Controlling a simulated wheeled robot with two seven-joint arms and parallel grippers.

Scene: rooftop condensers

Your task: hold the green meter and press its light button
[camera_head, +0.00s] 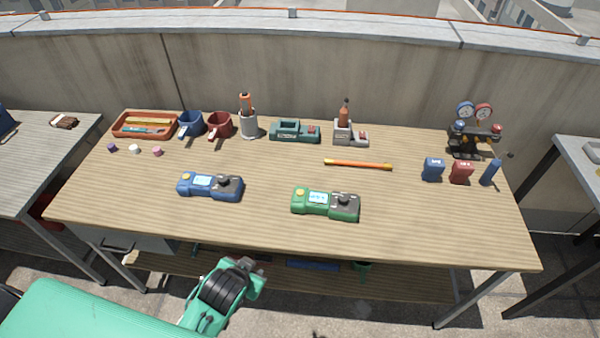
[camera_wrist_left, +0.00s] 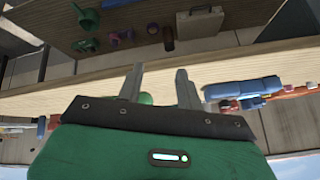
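The green meter (camera_head: 325,203) lies on the table near its front edge, right of the middle. It has a small lit screen, a yellow spot at its left end and a dark knob on a grey panel at its right. My left arm's end shows below the table's front edge in the head view. In the left wrist view, my left gripper (camera_wrist_left: 159,72) has its two fingers apart with nothing between the tips. A green shape (camera_wrist_left: 146,98), probably the green meter, is mostly hidden behind the gripper. My right gripper is in neither view.
A similar blue meter (camera_head: 210,186) lies left of the green one. An orange stick (camera_head: 358,164) lies behind. Mugs, a tray (camera_head: 118,131), holders and a gauge stand (camera_head: 470,140) line the back. Blue and red blocks sit at right. A lower shelf (camera_head: 400,288) runs underneath.

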